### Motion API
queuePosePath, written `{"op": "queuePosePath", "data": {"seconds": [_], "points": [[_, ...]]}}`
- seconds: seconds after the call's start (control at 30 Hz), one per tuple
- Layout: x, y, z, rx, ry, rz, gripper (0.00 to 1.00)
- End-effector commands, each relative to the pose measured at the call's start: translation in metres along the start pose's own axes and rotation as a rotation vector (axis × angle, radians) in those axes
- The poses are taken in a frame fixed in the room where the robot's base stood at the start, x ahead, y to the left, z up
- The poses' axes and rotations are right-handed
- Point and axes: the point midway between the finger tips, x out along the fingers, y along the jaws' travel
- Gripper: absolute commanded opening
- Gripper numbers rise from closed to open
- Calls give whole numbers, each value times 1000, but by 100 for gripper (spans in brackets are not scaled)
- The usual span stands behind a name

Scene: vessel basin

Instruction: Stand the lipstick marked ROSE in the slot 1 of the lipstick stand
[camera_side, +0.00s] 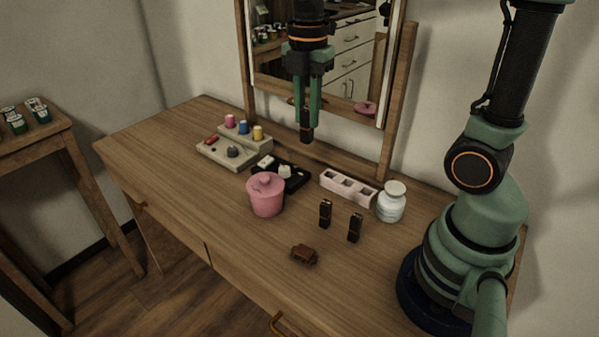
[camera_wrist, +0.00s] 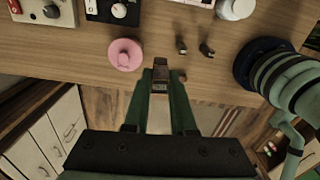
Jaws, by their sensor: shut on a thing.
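My gripper (camera_side: 307,117) is shut on a dark lipstick (camera_side: 307,132) and holds it upright, well above the table toward the mirror. In the wrist view the held lipstick (camera_wrist: 160,78) sits between the two green fingers. Its marking is not legible. The pale pink lipstick stand (camera_side: 347,187) with its row of square slots lies on the table, below and to the right of my gripper. No lipstick shows in its slots, and slot numbers cannot be read. Two more dark lipsticks, one left (camera_side: 325,213) and one right (camera_side: 355,227), stand upright in front of the stand; their markings are unreadable.
A white jar (camera_side: 391,200) stands right of the stand. A brown clip (camera_side: 304,254) lies in front. A mirror (camera_side: 350,60) rises behind.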

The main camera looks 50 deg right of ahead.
Motion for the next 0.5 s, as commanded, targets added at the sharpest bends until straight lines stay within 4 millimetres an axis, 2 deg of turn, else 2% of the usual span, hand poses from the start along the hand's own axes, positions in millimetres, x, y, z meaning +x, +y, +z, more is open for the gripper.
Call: {"op": "queuePosePath", "data": {"seconds": [0.17, 0.5], "points": [[-7, 2, 12, 160, 0, 1, 0], [-10, 6, 64, 882, 0, 0, 0]]}}
